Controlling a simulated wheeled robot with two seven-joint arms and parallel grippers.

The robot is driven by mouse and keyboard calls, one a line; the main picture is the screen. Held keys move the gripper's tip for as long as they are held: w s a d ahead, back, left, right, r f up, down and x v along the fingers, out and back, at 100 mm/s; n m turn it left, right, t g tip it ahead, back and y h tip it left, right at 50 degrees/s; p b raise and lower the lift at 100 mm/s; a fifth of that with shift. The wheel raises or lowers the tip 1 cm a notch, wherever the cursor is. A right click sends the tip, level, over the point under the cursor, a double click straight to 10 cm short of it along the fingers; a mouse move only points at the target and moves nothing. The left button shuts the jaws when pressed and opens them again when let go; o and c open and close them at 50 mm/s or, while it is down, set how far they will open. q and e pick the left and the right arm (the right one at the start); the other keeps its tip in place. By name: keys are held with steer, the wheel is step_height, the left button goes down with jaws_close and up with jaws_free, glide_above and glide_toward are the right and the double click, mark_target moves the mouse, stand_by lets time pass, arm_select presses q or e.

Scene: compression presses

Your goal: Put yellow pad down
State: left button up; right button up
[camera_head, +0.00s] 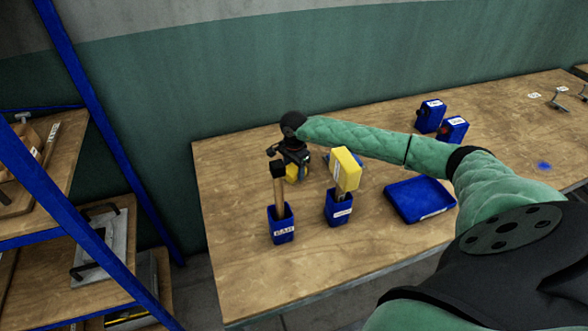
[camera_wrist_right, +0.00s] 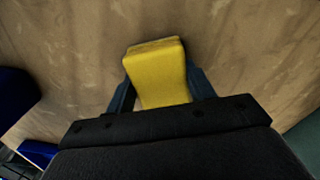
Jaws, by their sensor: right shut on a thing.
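The yellow pad (camera_wrist_right: 162,78) is between the two fingers of my right gripper (camera_wrist_right: 163,90) in the right wrist view, with the wooden table top beyond it. In the head view my right gripper (camera_head: 296,172) is low over the left part of the table (camera_head: 240,180), behind two blue holders. The pad (camera_head: 291,172) shows there only as a small yellow patch, partly hidden by the gripper. I cannot tell whether the pad touches the table. My left gripper is not in view.
A blue holder (camera_head: 281,228) with a black-headed hammer and a blue holder (camera_head: 339,211) with a yellow-headed tool stand in front of the gripper. A blue tray (camera_head: 412,203) lies to the right. Two blue boxes stand farther back. A blue-framed shelf (camera_head: 100,130) is at the left.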

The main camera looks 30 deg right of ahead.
mark_target(294, 168)
steer(key=o, duration=1)
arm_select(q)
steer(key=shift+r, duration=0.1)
arm_select(e)
steer(key=shift+r, duration=0.1)
steer(key=shift+r, duration=0.4)
steer(key=shift+r+b, duration=0.45)
steer(key=shift+r, duration=0.25)
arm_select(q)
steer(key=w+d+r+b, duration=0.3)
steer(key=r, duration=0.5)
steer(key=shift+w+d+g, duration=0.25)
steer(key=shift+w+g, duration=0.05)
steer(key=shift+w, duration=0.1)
arm_select(e)
step_height(294, 168, up, 10)
steer(key=shift+f, duration=0.1)
